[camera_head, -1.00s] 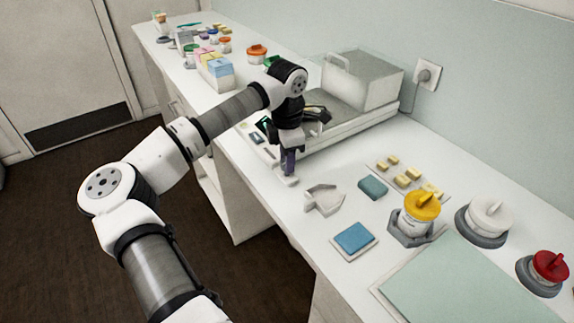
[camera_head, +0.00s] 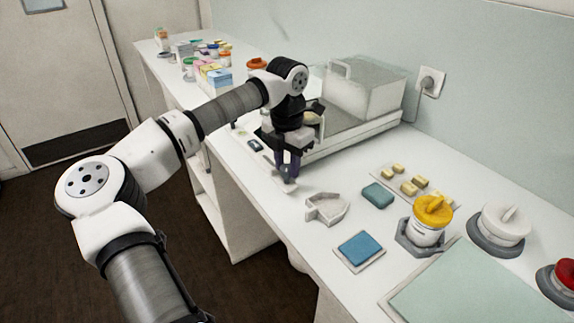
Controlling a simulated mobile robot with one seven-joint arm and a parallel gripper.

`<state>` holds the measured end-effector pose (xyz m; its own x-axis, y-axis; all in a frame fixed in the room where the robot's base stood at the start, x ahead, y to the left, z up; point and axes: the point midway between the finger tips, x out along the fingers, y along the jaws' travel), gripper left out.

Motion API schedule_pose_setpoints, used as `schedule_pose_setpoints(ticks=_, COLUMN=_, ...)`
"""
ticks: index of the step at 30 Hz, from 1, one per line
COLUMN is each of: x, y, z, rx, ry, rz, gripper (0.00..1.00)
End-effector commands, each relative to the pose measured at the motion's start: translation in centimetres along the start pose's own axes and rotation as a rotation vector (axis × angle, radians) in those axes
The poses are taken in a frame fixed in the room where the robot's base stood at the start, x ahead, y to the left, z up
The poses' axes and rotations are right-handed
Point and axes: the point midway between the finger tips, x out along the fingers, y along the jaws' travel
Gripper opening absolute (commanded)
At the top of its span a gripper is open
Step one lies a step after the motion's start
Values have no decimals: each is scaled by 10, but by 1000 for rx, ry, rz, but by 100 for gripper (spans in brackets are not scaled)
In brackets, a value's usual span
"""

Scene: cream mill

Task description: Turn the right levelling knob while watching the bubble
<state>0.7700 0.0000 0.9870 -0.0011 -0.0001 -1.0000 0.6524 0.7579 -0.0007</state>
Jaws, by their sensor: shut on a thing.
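The balance (camera_head: 362,138) stands on the bench, a low grey-white base with a clear box-shaped cover (camera_head: 362,88) on top. My gripper (camera_head: 288,172) points down at the balance's near corner, its fingers close together. It is shut on the small pale right levelling knob (camera_head: 289,185), which is partly hidden by the fingers and too small to show its turn. I cannot make out the bubble; my wrist hides part of the balance's front.
A white scoop-like tray (camera_head: 326,208), a blue pad (camera_head: 361,248) and a teal block (camera_head: 378,195) lie right of the gripper. Boxes and jars crowd the bench's far end. A wall socket (camera_head: 430,82) is behind.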

Motion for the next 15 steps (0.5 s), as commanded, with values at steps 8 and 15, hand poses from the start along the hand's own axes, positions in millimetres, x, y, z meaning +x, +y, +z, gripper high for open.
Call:
schedule_pose_setpoints(ticks=8, x=-2, y=0, z=1, rx=-4, ry=-3, rz=2, gripper=8)
schedule_pose_setpoints(ticks=15, x=-2, y=0, z=0, rx=-3, ry=-3, rz=2, gripper=49)
